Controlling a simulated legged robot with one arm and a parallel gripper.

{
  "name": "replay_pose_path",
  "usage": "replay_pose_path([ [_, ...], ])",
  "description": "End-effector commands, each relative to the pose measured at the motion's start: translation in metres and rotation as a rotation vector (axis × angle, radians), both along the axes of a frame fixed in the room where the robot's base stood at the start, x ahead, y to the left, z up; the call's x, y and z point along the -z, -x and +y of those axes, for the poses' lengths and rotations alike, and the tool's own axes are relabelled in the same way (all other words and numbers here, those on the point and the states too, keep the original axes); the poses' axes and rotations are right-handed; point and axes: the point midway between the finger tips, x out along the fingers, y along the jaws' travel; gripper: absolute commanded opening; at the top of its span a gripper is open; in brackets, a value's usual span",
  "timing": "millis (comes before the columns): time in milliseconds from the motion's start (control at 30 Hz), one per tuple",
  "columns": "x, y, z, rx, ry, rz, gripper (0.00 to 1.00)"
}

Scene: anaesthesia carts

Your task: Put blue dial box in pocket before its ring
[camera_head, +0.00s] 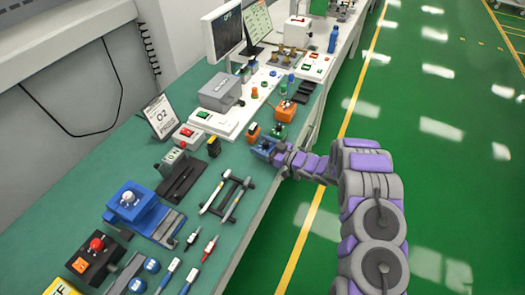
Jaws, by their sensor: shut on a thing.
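A small blue box (263,149) is at the front edge of the green bench, at the end of my purple and grey arm. My gripper (276,155) is shut on it from the right. The dial on the box is too small to make out. A small blue round piece (291,78) stands on the white console, with an orange one (254,92) and a green one to its left. I cannot tell which of these is the ring. The pocket is not clearly visible.
Orange (253,132) and green (278,131) boxes stand close behind the blue one. Another orange box (285,110) is farther back. A black-and-white rack (227,197) lies to the left. A monitor (223,33) and grey box (220,91) stand behind. The green floor at right is clear.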

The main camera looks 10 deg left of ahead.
Motion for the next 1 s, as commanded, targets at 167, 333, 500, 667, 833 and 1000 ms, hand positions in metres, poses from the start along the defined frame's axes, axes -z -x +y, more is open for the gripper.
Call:
replay_pose_path([
  [167, 0.02, 0.0, 0.0, 0.0, 0.0, -0.001, 0.14],
  [333, 0.02, 0.001, 0.0, 0.0, 0.0, -0.002, 0.14],
  [500, 0.023, 0.001, -0.001, 0.0, 0.0, -0.001, 0.14],
  [667, 0.023, 0.001, 0.0, 0.0, 0.0, -0.001, 0.81],
  [833, 0.023, 0.001, 0.0, -0.001, 0.0, 0.0, 0.94],
  [1000, 0.024, 0.001, 0.0, -0.001, 0.0, 0.0, 0.94],
])
